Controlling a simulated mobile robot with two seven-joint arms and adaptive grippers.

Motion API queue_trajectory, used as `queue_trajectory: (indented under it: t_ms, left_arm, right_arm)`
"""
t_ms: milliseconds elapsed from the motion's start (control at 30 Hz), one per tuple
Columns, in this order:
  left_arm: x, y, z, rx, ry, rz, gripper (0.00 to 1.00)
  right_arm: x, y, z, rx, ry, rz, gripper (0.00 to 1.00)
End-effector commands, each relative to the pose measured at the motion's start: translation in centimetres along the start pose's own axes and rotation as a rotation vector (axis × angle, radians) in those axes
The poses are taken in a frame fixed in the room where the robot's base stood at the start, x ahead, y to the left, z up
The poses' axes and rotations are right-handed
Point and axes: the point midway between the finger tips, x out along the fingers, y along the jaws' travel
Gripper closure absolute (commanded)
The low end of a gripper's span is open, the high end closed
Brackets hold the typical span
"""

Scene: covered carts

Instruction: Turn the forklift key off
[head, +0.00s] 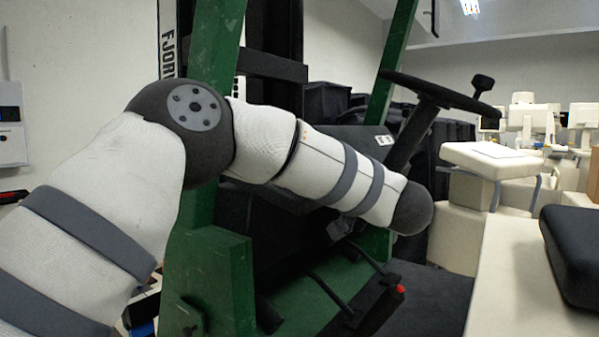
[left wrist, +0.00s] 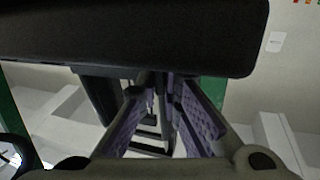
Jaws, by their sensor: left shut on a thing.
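The green forklift (head: 225,275) stands in front of me with its steering wheel (head: 440,92) at the upper right of the head view. My left arm reaches across to the dash below the wheel. My left gripper (left wrist: 163,82) shows in the left wrist view, its two purple-padded fingers running together at their tips, just under a wide black panel (left wrist: 130,40). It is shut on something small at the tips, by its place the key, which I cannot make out. In the head view my forearm and wrist hide the key's place. My right gripper is not in view.
The steering column (head: 408,140) and a green post (head: 395,55) stand close beyond my left wrist. A lever with a red knob (head: 400,289) is below it. A black seat (head: 572,245) is at the right. Carts and covered equipment fill the background.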

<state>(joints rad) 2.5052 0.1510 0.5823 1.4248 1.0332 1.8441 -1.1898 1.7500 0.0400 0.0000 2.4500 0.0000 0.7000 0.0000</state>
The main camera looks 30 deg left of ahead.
Motion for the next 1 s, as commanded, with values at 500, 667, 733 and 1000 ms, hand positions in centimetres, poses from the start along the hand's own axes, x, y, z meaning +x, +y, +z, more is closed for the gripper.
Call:
queue_trajectory:
  t_ms: [500, 667, 733, 1000]
  left_arm:
    - [0.1, 0.2, 0.5, -0.021, -0.002, -0.259, 1.00]
    - [0.0, 0.1, 0.4, -0.023, -0.003, -0.281, 1.00]
    - [0.1, 0.1, 0.4, -0.023, -0.003, -0.286, 1.00]
    - [0.1, 0.1, 0.3, -0.024, -0.004, -0.288, 1.00]
  right_arm:
    - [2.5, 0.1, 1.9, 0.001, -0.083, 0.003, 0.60]
    - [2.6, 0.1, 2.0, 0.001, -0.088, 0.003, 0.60]
    - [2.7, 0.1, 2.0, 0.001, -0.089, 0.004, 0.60]
    - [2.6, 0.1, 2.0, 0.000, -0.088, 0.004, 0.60]
